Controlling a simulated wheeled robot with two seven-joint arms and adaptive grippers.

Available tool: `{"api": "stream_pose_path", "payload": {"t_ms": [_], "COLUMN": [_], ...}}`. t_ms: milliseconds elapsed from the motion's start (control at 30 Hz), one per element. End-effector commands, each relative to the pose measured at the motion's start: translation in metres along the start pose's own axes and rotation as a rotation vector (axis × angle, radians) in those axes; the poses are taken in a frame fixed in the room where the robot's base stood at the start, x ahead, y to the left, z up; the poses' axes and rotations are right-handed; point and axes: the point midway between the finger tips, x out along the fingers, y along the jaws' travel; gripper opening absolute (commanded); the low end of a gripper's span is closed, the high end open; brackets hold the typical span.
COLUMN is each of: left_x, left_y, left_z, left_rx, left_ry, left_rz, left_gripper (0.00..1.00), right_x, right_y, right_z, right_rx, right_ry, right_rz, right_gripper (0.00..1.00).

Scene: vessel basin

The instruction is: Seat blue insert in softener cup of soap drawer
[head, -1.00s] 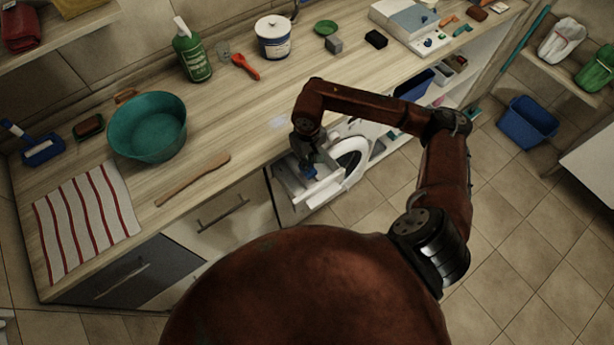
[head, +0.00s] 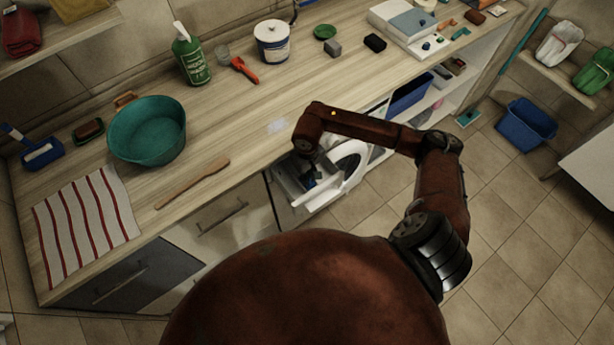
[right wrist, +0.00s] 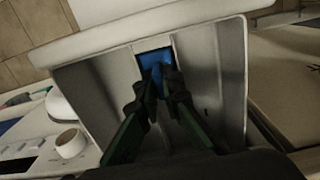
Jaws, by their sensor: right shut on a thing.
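The soap drawer (right wrist: 215,75) is a pale, open tray; in the head view it stands pulled out of the white washing machine (head: 350,170) under the worktop. The blue insert (right wrist: 152,58) shows between the tips of my right gripper (right wrist: 158,74), at the far end of a compartment in the right wrist view. My right gripper is shut on it, with its fingers reaching down into the drawer. The blue insert also shows small in the head view (head: 311,183). The fingers cover part of it, and I cannot tell whether it touches the cup's floor.
The wooden worktop edge runs just behind the drawer. A wooden stick (head: 192,184), a teal basin (head: 147,145) and a striped cloth (head: 86,222) lie to the left. A white cup-like knob (right wrist: 70,142) is beside the drawer in the wrist view.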

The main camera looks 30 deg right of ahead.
Motion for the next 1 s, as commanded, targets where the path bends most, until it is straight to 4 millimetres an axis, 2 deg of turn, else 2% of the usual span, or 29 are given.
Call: {"api": "stream_pose_path", "payload": {"t_ms": [267,667,767,1000], "left_x": [0.001,-0.005,-0.002,0.002], "left_y": [-0.001,-0.001,-0.001,-0.001], "left_z": [-0.006,-0.010,-0.009,-0.008], "left_rx": [0.001,0.001,0.001,0.001], "left_ry": [0.007,0.013,0.012,0.011], "left_rz": [-0.001,-0.001,-0.001,-0.001], "left_gripper": [0.40,0.40,0.40,0.40], "right_x": [0.000,-0.005,-0.018,-0.069], "right_y": [0.000,-0.001,0.000,0.001], "right_z": [0.000,0.000,-0.002,-0.002], "right_rx": [0.000,0.000,-0.002,-0.001], "right_ry": [0.000,0.000,0.005,0.005], "right_rz": [0.000,-0.002,0.001,0.002], "right_gripper": [0.24,0.24,0.24,0.24]}}
